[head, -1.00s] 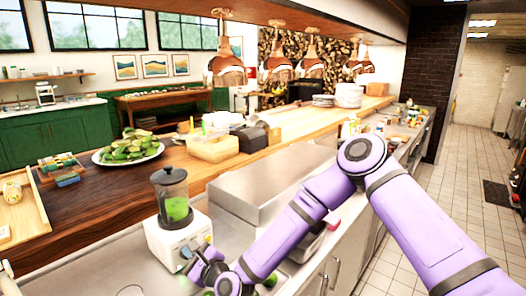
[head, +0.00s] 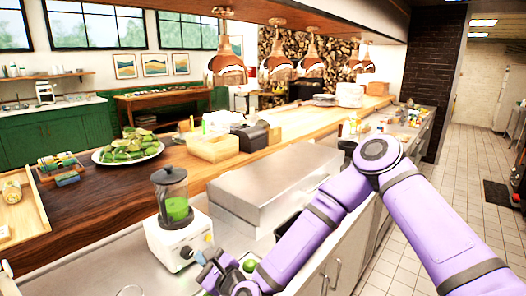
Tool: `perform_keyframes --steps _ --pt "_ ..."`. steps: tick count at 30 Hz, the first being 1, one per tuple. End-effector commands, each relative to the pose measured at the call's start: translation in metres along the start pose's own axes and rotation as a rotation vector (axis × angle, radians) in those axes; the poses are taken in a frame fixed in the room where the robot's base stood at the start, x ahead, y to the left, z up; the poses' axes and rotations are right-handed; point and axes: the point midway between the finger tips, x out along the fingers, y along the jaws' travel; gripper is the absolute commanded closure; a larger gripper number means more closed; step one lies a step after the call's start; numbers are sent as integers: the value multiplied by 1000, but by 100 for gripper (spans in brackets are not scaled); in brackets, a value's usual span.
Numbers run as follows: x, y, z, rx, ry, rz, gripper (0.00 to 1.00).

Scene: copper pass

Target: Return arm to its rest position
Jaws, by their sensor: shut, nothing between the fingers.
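My purple arm reaches in from the right and bends down over the steel counter in the head view. My gripper (head: 211,273) is at the lower middle, just right of and in front of the blender's base. It is shut with nothing held; its fingertips are small and partly hidden by the wrist.
A blender (head: 178,236) with green contents stands on the steel counter, close to my gripper. A green lime-like item (head: 249,265) lies just right of the gripper. A large steel box (head: 262,198) stands behind the arm.

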Motion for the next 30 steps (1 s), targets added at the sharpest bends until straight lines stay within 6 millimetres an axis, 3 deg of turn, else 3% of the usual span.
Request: perform_keyframes --steps 8,14,23,30 --pt "0 -2 1 -35 3 19 100" --pt "-6 -18 5 -271 30 128 100" --pt "-31 -64 5 -732 120 342 100" --pt "-64 -114 9 -1056 218 502 100"
